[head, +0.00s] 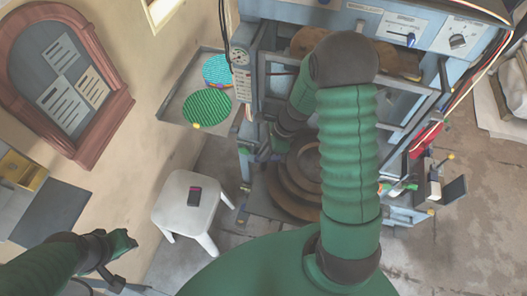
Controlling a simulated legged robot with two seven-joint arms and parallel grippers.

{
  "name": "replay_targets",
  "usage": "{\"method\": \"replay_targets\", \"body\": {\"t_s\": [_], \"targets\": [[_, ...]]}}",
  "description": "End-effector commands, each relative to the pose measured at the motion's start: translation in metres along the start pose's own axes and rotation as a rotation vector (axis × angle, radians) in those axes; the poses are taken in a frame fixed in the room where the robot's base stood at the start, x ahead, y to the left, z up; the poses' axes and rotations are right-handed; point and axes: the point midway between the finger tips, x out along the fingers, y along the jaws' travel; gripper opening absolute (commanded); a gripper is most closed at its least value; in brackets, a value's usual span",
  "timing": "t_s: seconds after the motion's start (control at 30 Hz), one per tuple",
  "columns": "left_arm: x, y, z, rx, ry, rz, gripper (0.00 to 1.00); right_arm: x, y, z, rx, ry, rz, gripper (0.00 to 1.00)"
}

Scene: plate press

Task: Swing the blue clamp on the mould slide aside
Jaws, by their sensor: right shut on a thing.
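My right arm crosses the middle of the head view and bends down to the press's left side. My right gripper (275,148) is small and partly hidden by its own wrist there. It is shut on what appears to be the blue clamp, of which only a small bluish bit shows beside the fingers. The mould slide cannot be made out clearly. Brown stepped round plates (292,190) sit low in the press, to the right of the gripper and partly behind my arm. My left gripper (118,245) is at the lower left, away from the press; its jaw gap is unclear.
The blue-grey press frame (246,162) surrounds the work area. A tray (175,115) holds green and blue discs. A white stool (190,212) with a small dark object stands at left.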

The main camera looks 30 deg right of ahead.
Motion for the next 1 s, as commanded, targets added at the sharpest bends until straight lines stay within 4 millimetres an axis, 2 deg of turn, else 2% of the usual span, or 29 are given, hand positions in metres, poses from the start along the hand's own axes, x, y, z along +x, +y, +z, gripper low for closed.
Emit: {"method": "replay_targets", "body": {"t_s": [0.27, 1.0], "targets": [[-0.010, 0.000, -0.002, 0.000, 0.000, 0.000, 0.36, -0.002, -0.001, -0.003, -0.140, 0.005, 0.060, 0.00], [-0.024, 0.000, -0.006, 0.000, 0.000, 0.000, 0.36, 0.000, -0.007, -0.001, -0.783, 0.006, 0.323, 0.00]]}}
